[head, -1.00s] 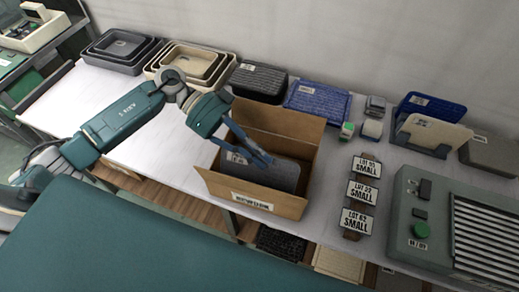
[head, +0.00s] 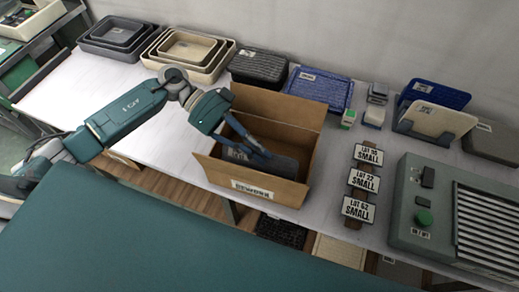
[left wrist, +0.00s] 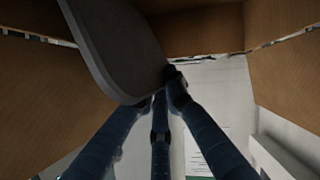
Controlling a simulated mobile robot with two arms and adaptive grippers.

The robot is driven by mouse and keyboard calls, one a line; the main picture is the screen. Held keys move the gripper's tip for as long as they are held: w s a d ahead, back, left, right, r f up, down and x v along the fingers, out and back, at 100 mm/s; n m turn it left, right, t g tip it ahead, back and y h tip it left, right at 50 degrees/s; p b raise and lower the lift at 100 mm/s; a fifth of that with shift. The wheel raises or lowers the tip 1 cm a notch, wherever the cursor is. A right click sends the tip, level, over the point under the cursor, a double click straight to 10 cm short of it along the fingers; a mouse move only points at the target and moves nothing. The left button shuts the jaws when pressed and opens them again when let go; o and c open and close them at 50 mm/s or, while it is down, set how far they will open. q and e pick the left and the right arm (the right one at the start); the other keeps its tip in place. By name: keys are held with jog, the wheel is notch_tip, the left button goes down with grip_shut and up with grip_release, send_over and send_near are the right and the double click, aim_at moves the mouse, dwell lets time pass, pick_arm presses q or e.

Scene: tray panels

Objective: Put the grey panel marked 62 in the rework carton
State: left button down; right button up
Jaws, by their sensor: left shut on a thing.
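The rework carton (head: 254,184) is an open cardboard box with its flaps spread, standing at the table's front edge. A dark grey panel (head: 284,165) is tilted inside the carton, its lower part hidden by the front wall. Its white label is too small to read, so I cannot tell if it is marked 62. My left gripper (head: 262,153) reaches into the carton from the left and is shut on the panel. In the left wrist view the panel (left wrist: 115,42) shows at the fingertips (left wrist: 162,90), between brown carton walls. My right gripper is not in view.
Nested grey trays (head: 112,36) and beige trays (head: 184,50) stand at the back left. Lot signs (head: 361,181) and a grey-green machine (head: 418,190) are at the right.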

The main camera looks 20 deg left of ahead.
pick_arm(q)
jog(key=shift+f, duration=0.45)
dwell(0.4)
jog(key=shift+f, duration=0.2)
dwell(0.4)
jog(key=c, duration=1.7)
grip_release()
jog(key=v, duration=1.2)
